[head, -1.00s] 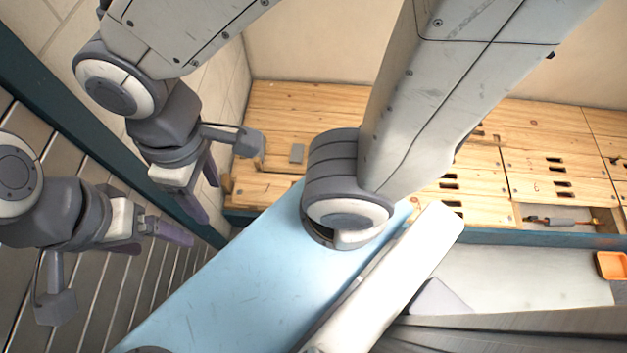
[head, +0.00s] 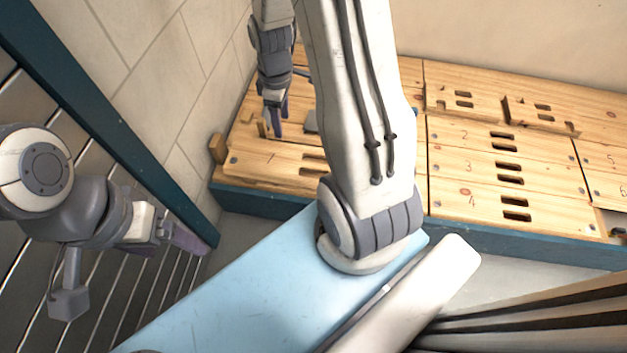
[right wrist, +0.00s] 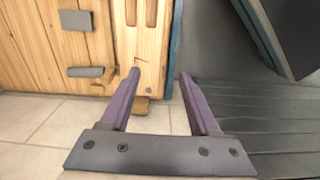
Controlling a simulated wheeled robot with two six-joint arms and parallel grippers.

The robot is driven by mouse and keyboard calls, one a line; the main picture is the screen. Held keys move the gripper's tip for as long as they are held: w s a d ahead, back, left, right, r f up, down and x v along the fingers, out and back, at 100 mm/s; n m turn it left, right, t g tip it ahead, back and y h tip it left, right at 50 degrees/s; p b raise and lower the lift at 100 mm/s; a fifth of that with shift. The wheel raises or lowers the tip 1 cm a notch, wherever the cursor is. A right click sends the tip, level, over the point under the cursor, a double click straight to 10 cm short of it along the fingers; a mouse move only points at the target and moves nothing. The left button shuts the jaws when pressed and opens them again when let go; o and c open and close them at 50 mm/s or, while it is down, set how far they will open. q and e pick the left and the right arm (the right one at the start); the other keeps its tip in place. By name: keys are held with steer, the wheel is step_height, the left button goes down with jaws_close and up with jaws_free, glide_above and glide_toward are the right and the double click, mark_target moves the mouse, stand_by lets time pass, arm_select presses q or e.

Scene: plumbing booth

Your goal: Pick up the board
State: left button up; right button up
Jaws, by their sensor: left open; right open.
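Board 1 (head: 265,158) lies flat at the left front of the wooden decking, with two dark slots near its right part. A slotted wooden board (right wrist: 150,62) also shows end-on in the right wrist view; I cannot read a number there. My right gripper (head: 274,132) is open and empty over the left side of the decking. In the right wrist view its purple fingertips (right wrist: 159,73) are spread about the end of the slotted board, and contact cannot be told. My left gripper (head: 185,240) is open and empty at the far left, away from the boards.
Boards numbered 2 (head: 465,136), 3 (head: 466,166) and 4 (head: 472,200) lie to the right. A teal edge (head: 500,240) runs along the decking's front. A grey slatted panel (head: 100,290) stands at left. A wooden block (head: 217,148) sits at the decking's left end.

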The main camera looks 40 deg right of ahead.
steer(key=s+d+f+b, duration=0.1)
steer(key=d+f+b, duration=0.35)
steer(key=f, duration=0.35)
steer(key=d+f+b, duration=0.3)
steer(key=d+f, duration=0.2)
steer(key=f, duration=0.3)
steer(key=b, duration=0.3)
glide_above(315, 166)
step_height(315, 166, down, 4)
steer(key=shift+w+d+f, duration=0.1)
steer(key=shift+d+f, duration=0.05)
steer(key=shift+f, duration=0.6)
step_height(315, 166, down, 5)
steer(key=b, duration=0.4)
steer(key=shift+b, duration=0.4)
arm_select(q)
step_height(315, 166, down, 18)
arm_select(e)
jaws_close()
steer(key=shift+r, duration=0.1)
